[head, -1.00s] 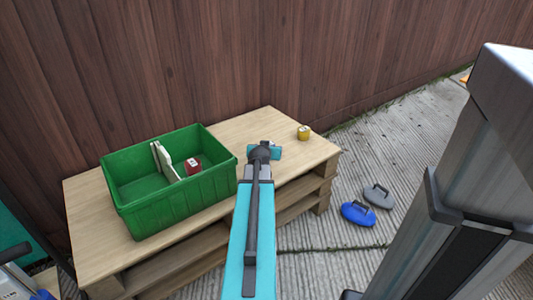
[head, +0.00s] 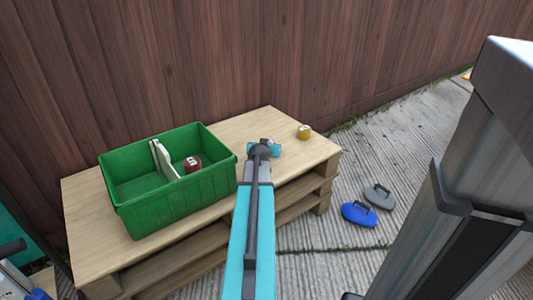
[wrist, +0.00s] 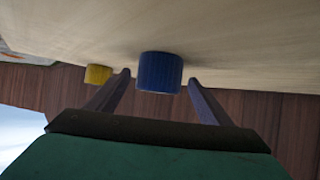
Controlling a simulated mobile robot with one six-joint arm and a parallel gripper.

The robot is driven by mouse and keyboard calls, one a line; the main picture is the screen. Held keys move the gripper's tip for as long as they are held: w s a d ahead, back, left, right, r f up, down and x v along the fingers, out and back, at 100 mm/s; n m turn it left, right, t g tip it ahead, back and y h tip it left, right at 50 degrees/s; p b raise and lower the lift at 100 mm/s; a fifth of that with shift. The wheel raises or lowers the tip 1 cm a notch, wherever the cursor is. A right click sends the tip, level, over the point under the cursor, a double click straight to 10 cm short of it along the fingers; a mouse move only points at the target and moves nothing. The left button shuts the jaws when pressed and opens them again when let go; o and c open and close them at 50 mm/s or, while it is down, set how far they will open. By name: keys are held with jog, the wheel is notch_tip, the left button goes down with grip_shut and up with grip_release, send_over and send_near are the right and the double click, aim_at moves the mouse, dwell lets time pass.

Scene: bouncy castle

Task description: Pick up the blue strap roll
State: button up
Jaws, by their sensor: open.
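The blue strap roll (wrist: 160,72) stands on the pale wooden top in the wrist view, which shows the scene upside down. My gripper (wrist: 158,77) is open, with one finger on each side of the roll. Gaps show between the roll and both fingers, and I cannot tell how far along the fingers it lies. In the head view my arm and wrist (head: 262,150) hide the blue roll and the fingertips.
A yellow roll (head: 304,131) stands near the pallet table's (head: 232,132) back right corner; it also shows in the wrist view (wrist: 97,74). A green crate (head: 172,208) on the left holds a red roll (head: 193,164) and a white divider. A wooden fence stands behind.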

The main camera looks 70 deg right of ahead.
jog(key=shift+w+d+f, duration=0.1)
jog(key=shift+d+f, duration=0.2)
jog(key=shift+d, duration=0.3)
jog(key=c, duration=1.3)
